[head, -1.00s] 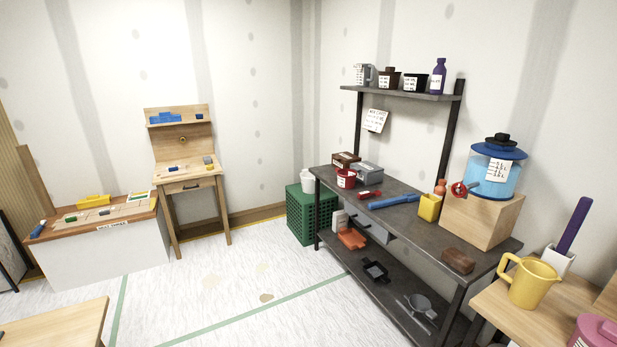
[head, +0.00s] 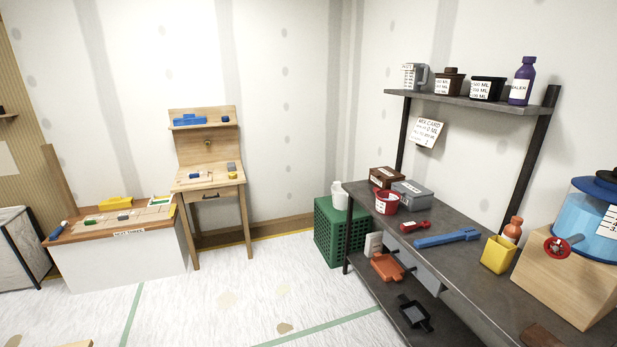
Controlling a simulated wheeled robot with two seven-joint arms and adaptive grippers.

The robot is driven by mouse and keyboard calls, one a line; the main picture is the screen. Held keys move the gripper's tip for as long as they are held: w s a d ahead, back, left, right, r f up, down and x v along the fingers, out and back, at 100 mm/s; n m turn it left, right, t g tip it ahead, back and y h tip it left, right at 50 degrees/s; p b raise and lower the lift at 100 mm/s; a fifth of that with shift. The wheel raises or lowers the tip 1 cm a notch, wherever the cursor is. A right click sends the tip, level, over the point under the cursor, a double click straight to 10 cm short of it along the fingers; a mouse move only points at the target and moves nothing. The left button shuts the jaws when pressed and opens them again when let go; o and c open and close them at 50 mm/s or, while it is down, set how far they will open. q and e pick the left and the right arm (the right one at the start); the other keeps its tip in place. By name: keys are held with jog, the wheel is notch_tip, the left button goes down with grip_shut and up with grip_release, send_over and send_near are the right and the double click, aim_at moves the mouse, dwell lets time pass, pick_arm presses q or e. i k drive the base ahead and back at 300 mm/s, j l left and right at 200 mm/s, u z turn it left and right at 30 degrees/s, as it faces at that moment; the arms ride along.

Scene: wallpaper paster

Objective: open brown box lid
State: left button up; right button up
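A brown box (head: 385,178) sits at the far left end of the dark metal bench (head: 470,267), against the back. Its top looks closed, but the box is small here and its lid seam is hard to make out. A grey box (head: 412,194) stands beside it on the right, and a red labelled cup (head: 387,203) stands in front of it. A brown lidded pot (head: 449,84) stands on the wall shelf above. Neither of my grippers shows in the head view.
A green crate (head: 342,232) stands on the floor left of the bench. A red tool (head: 415,227), a blue bar (head: 447,239) and a yellow container (head: 498,254) lie along the benchtop. The floor (head: 250,295) in front is mostly clear.

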aim_at(387, 172)
jog(key=i+u, duration=0.4)
jog(key=i, duration=0.4)
jog(key=i+j+z, duration=0.25)
jog(key=i, duration=0.5)
jog(key=i+z, duration=0.3)
jog(key=z, duration=0.15)
jog(key=i+j+z, duration=0.2)
jog(key=z, duration=0.2)
jog(key=i+j+z, duration=0.3)
jog(key=z, duration=0.15)
jog(key=i+j+z, duration=0.3)
jog(key=z, duration=0.15)
jog(key=i+j+z, duration=0.25)
jog(key=j+z, duration=0.3)
jog(key=i+j+z, duration=0.1)
jog(key=j+z, duration=0.15)
jog(key=j, duration=0.25)
